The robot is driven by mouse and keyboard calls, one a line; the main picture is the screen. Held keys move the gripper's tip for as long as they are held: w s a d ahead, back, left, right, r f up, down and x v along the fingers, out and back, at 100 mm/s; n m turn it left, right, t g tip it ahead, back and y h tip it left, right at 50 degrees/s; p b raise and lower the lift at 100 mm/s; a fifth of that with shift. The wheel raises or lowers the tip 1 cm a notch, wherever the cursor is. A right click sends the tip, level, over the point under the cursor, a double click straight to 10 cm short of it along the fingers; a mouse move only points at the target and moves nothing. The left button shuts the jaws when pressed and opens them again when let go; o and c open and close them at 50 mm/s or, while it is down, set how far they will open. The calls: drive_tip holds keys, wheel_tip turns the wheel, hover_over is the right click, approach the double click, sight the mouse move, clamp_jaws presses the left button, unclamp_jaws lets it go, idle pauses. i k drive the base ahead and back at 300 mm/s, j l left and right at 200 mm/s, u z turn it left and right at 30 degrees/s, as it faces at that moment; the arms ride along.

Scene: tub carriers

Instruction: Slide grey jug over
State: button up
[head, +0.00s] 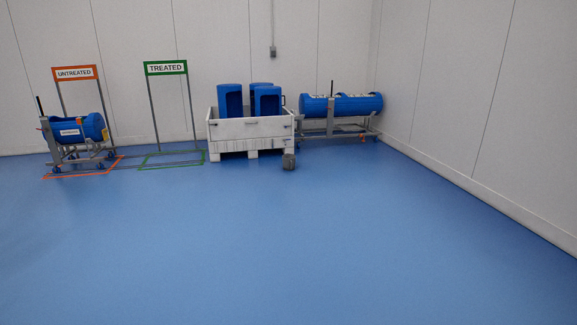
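A small dark grey object (289,161), which looks like the grey jug, stands on the blue floor near the back wall. It is at the front right corner of a white bin (250,130), close to it; I cannot tell whether they touch. It is far off and small, so its handle and spout cannot be made out. My gripper is not in view.
Several upright blue tubs (231,100) stand in the bin. A carrier with a long blue tub (341,105) is right of it. Left are a green TREATED sign (166,68), an orange UNTREATED sign (74,73) and a loaded carrier (77,129). The floor in front is clear.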

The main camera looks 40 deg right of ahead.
sight(288, 160)
drive_tip(key=i+l+z, duration=0.3)
drive_tip(key=i, duration=0.15)
drive_tip(key=i+l+z, duration=0.3)
drive_tip(key=i, duration=0.15)
drive_tip(key=i+z, duration=0.3)
drive_tip(key=i, duration=0.2)
drive_tip(key=i+z, duration=0.1)
drive_tip(key=i, duration=5.5)
drive_tip(key=i+l+u, duration=0.15)
drive_tip(key=i+u, duration=0.3)
drive_tip(key=i, duration=0.3)
drive_tip(key=i+l+u, duration=0.45)
drive_tip(key=i, duration=0.2)
drive_tip(key=i+l+u, duration=0.4)
drive_tip(key=i+l, duration=0.25)
